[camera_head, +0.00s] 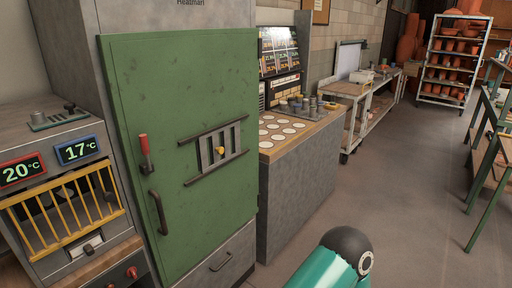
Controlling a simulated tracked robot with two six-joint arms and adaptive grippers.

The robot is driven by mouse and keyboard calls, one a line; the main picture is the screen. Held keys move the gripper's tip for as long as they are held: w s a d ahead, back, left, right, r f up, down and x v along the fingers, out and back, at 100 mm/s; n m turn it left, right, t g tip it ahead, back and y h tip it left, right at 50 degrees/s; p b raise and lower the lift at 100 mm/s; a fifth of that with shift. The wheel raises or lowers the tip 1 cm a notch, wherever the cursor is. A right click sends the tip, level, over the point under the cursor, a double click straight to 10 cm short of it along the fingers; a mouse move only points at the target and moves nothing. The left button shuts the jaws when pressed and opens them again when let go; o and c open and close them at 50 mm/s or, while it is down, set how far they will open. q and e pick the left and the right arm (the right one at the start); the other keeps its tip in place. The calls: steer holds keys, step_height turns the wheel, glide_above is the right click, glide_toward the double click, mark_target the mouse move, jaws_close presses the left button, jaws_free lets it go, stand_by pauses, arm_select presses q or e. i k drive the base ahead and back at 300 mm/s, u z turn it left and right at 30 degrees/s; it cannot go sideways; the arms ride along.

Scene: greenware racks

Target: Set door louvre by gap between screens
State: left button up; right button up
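The door louvre (213,146) is a grey slotted plate between two dark horizontal rails on the green door (205,85). The red-framed screen (21,170) at the left reads 20°C. The blue screen (78,150) to its right reads 17°C. The green door looks closed. A teal arm link of mine enters at the bottom, right of the door and apart from it. Neither gripper is in view.
A red-handled lever (144,152) and a dark pull handle (157,212) stand out from the door's left side. A yellow-barred grille (65,208) is below the screens. A counter with pale discs (283,126) stands right of the door. Open floor (405,190) lies farther right.

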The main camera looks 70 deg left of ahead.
mark_target(217, 150)
steer(key=z, duration=0.1)
steer(key=i, duration=1)
steer(key=u, duration=1.3)
steer(key=i, duration=0.2)
steer(key=u, duration=2.15)
steer(key=k, duration=0.55)
steer(key=u, duration=0.3)
steer(key=i, duration=1.55)
steer(key=z, duration=0.3)
